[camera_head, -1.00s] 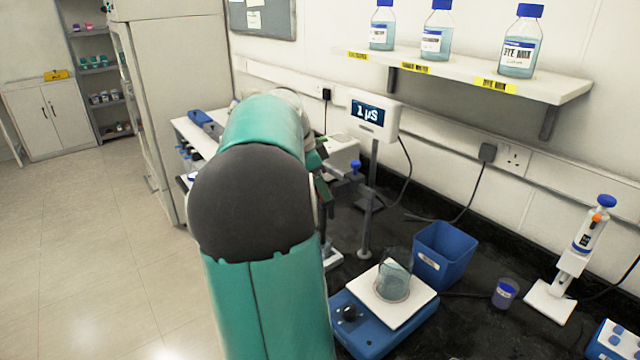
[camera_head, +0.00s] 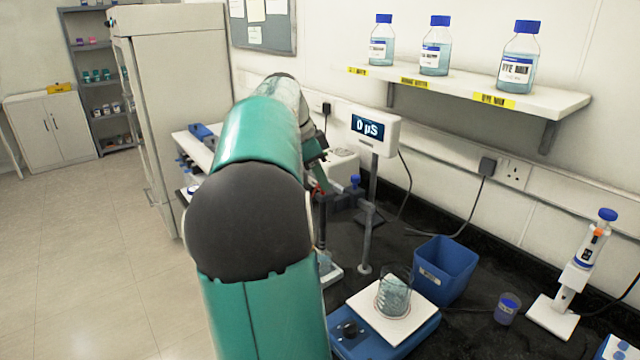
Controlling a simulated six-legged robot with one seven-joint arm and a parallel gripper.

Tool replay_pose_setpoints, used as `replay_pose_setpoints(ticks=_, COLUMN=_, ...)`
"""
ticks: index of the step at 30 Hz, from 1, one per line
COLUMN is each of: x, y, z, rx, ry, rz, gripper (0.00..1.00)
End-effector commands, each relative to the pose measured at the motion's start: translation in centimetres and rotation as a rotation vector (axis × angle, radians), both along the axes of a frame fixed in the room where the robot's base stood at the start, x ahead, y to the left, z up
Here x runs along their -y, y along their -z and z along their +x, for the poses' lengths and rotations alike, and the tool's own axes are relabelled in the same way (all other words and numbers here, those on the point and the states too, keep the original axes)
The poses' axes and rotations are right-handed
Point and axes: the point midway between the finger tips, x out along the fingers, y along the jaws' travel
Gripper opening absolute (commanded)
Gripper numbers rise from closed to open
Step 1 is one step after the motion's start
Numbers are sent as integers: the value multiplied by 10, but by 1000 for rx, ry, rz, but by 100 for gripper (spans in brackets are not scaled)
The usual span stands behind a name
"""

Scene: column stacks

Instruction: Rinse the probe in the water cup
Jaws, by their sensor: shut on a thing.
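My gripper (camera_head: 319,188) is mostly hidden behind my teal and dark arm, left of the meter post. It appears shut on the probe (camera_head: 321,228), a thin dark upright shape just below it. A small clear vessel (camera_head: 325,263), perhaps the water cup, shows partly beside my arm under the probe. I cannot tell whether the probe tip is inside it. The meter (camera_head: 374,129) reads 0 µS. A clear glass beaker (camera_head: 394,292) with pale liquid stands on the white top of the blue stirrer (camera_head: 386,346), right of my gripper.
A grey post with a side holder (camera_head: 367,235) stands close right of the probe. A blue bin (camera_head: 446,270), a small labelled cup (camera_head: 507,309) and a pipette stand (camera_head: 566,300) are farther right. Bottles stand on the wall shelf (camera_head: 470,82).

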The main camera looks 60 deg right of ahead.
Motion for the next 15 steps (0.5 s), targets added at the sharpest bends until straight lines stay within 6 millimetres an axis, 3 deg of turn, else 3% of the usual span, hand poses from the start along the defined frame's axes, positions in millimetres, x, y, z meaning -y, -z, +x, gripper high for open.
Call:
replay_pose_setpoints(ticks=4, x=1, y=-6, z=0, rx=5, ry=-1, rz=-11, gripper=0)
replay_pose_setpoints(ticks=5, x=1, y=-6, z=0, rx=6, ry=-1, rz=-12, gripper=30)
replay_pose_setpoints(ticks=7, x=1, y=-5, z=0, rx=5, ry=-1, rz=-11, gripper=44)
replay_pose_setpoints(ticks=15, x=0, y=-4, z=0, rx=4, ry=-1, rz=-8, gripper=46)
